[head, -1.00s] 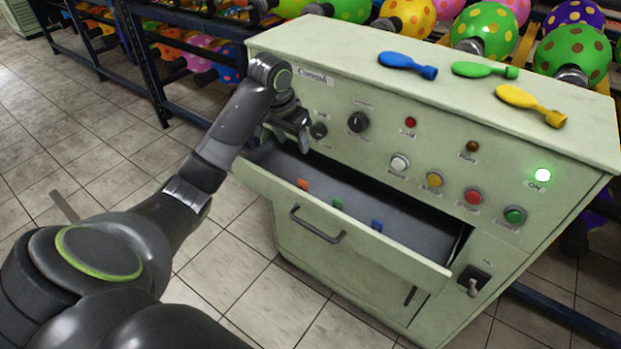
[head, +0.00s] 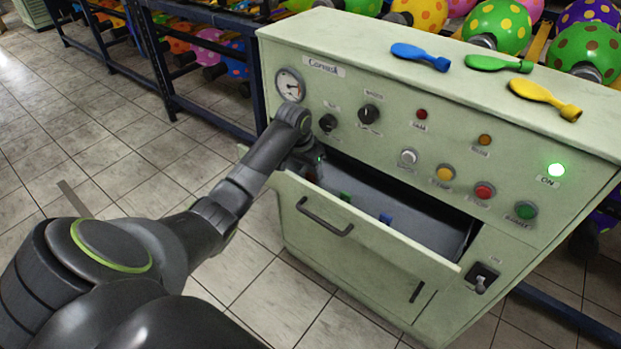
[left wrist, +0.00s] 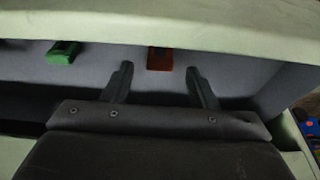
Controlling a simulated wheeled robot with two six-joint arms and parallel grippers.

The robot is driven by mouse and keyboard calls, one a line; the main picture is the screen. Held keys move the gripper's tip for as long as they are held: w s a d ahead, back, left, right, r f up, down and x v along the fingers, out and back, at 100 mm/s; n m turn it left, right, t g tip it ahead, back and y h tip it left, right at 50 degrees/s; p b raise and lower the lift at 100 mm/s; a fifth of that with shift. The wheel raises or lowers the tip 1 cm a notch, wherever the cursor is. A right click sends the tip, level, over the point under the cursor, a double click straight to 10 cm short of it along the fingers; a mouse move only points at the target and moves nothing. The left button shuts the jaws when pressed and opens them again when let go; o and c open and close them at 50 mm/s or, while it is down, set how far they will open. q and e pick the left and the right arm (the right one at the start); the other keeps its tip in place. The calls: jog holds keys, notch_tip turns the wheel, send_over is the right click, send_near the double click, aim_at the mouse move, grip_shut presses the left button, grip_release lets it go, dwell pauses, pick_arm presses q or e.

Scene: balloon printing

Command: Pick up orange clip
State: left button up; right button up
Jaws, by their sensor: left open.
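The orange clip (left wrist: 160,59) lies in the open drawer, near its front wall. In the left wrist view it sits ahead of and between the two fingers of my left gripper (left wrist: 160,85), apart from them. The gripper is open and empty. In the head view my left gripper (head: 308,168) is at the drawer's left end, and the orange clip is hidden behind it. The green clip (head: 345,197) lies to the right in the drawer; it also shows in the left wrist view (left wrist: 63,52). My right gripper is not in view.
The drawer front (head: 375,240) stands out from the pale green cabinet (head: 450,125). A blue clip (head: 386,218) lies farther right in the drawer. Blue (head: 420,56), green (head: 497,64) and yellow (head: 545,98) balloons lie on the cabinet top.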

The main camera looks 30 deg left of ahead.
pick_arm(q)
jog(key=shift+x, duration=0.9)
jog(key=shift+c, duration=0.2)
jog(key=c, duration=0.7)
jog(key=shift+c, duration=0.9)
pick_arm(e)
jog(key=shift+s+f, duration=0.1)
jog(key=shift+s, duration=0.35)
